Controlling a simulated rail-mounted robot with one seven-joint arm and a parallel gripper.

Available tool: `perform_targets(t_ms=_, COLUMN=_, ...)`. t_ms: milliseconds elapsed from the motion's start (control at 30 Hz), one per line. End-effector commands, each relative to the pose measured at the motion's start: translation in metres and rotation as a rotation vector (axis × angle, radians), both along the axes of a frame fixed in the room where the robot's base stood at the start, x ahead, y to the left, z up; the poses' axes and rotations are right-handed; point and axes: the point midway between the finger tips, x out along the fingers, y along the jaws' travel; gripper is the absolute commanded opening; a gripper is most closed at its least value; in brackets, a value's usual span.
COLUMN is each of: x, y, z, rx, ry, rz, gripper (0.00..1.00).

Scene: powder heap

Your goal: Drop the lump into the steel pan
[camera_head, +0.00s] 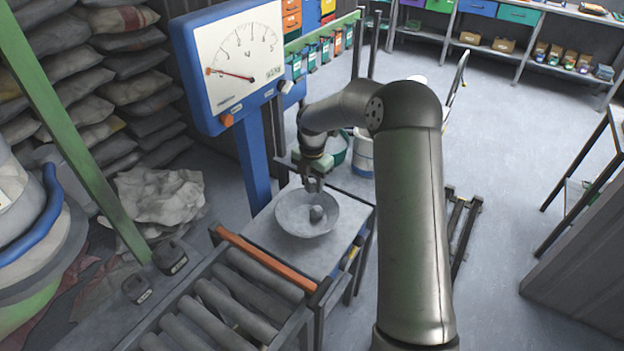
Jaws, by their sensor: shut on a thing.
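A round grey lump (316,213) shows against the inside of the shallow steel pan (285,222). The pan stands on a grey platform in front of the blue dial scale. My gripper (314,190) points down over the pan, right above the lump, and is shut on it. The contact between fingertips and lump is too small to make out. I cannot tell whether the lump touches the pan floor.
The dial scale (240,62) rises behind and left of the pan. A roller conveyor (232,305) with an orange bar lies in front. A white bucket (363,155) stands behind my arm. Sacks are stacked at left. The floor at right is open.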

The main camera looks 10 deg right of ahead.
Motion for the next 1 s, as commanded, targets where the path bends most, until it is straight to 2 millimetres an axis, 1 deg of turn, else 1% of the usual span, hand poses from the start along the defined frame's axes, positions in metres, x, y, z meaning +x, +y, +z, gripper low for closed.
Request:
perform_targets(t_ms=33, x=0.000, y=0.000, z=-0.011, rx=0.000, ry=0.001, rz=0.000, gripper=0.16)
perform_targets(t_ms=200, x=0.000, y=0.000, z=-0.027, rx=0.001, ry=-0.001, rz=0.000, gripper=0.16)
perform_targets(t_ms=300, x=0.000, y=0.000, z=-0.030, rx=0.000, ry=-0.001, rz=-0.001, gripper=0.16)
perform_targets(t_ms=533, x=0.000, y=0.000, z=-0.030, rx=0.000, ry=-0.001, rz=-0.001, gripper=0.16)
perform_targets(t_ms=567, x=0.000, y=0.000, z=-0.030, rx=0.000, ry=-0.001, rz=-0.001, gripper=0.45)
perform_targets(t_ms=600, x=0.000, y=0.000, z=-0.030, rx=0.000, ry=-0.001, rz=-0.001, gripper=0.56)
perform_targets(t_ms=633, x=0.000, y=0.000, z=-0.030, rx=0.000, ry=-0.001, rz=-0.001, gripper=0.64)
perform_targets(t_ms=900, x=0.000, y=0.000, z=-0.029, rx=0.001, ry=-0.001, rz=-0.001, gripper=0.65)
perform_targets(t_ms=1000, x=0.000, y=0.000, z=-0.025, rx=0.000, ry=-0.001, rz=-0.002, gripper=0.65)
